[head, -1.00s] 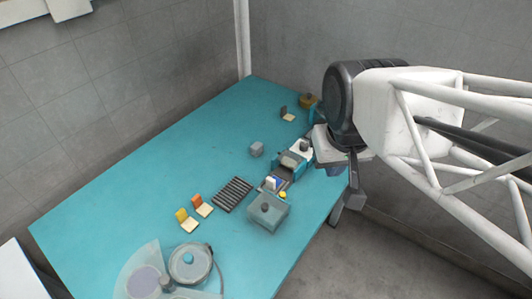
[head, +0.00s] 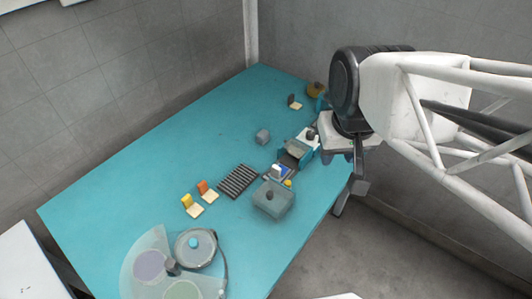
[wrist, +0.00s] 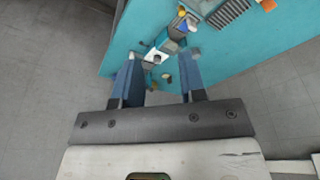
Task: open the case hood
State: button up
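A teal case (head: 300,151) with a see-through greyish front panel and a white top with a dark knob (head: 312,134) stands near the table's right edge. In the head view my arm hides most of the gripper.
A dark ribbed rack (head: 238,181), yellow (head: 188,203) and orange (head: 205,191) holders and a grey block (head: 262,136) stand on the teal table (head: 150,180). A round clear-lidded container (head: 195,250) is at the near end. The table's far left is clear.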

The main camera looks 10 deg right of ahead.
jog(key=shift+o, duration=0.6)
jog(key=shift+w+a+f, duration=0.15)
jog(key=shift+w+f, duration=0.05)
jog(key=shift+w, duration=0.1)
jog(key=g, duration=0.7)
send_near(270, 193)
jog(key=f, duration=0.1)
jog(key=shift+s+f, duration=0.15)
jog(key=shift+f, duration=0.05)
jog(key=shift+x, duration=3.9)
jog(key=shift+s, duration=0.1)
grip_shut()
